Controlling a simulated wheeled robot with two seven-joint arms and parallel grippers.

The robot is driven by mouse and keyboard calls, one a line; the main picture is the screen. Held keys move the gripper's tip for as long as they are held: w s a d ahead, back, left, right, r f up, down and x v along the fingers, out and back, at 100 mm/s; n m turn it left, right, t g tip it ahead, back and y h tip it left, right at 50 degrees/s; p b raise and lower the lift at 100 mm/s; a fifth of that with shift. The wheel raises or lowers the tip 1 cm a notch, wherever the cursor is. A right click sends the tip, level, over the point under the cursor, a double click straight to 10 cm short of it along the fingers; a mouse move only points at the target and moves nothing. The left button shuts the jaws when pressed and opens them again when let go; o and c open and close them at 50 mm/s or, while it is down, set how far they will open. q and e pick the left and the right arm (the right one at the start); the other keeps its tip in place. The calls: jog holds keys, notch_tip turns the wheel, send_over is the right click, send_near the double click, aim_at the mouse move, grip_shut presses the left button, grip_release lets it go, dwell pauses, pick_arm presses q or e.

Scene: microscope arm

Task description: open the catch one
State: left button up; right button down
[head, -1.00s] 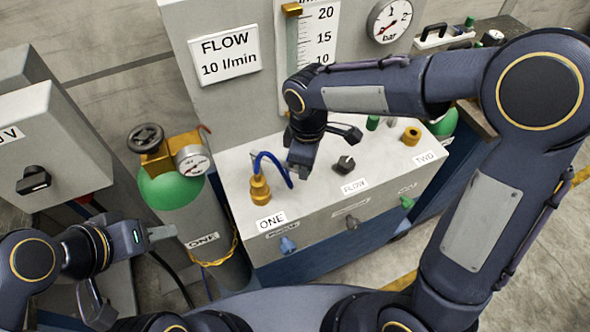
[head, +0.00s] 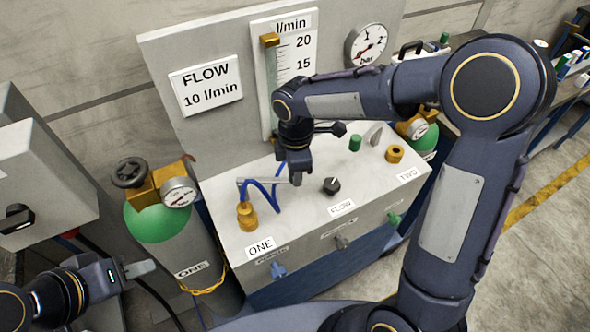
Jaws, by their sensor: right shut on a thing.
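The grey cabinet (head: 225,228) has a brass fitting (head: 247,217) behind its ONE label (head: 261,248). A blue hose (head: 263,188) rises from this fitting, loops down and goes up again beside my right gripper (head: 296,179). That gripper points down over the cabinet top and appears shut on the hose; its tips are small and partly hidden. A thin grey bar runs leftward from there. A blue lever (head: 279,270) is on the front face below ONE. Which part is the catch I cannot tell. My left gripper (head: 132,285) is low at left, empty, one finger showing.
A black FLOW knob (head: 331,186) and a brass fitting by TWO (head: 395,153) are on the cabinet top. The green-topped cylinder ONE (head: 160,228), with its gauge (head: 179,192), stands left of the cabinet. Floor is free at the right.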

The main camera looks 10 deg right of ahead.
jog(key=c, duration=1.1)
grip_release()
notch_tip(320, 180, up, 8)
jog(key=shift+f+b, duration=0.1)
jog(key=shift+b, duration=0.25)
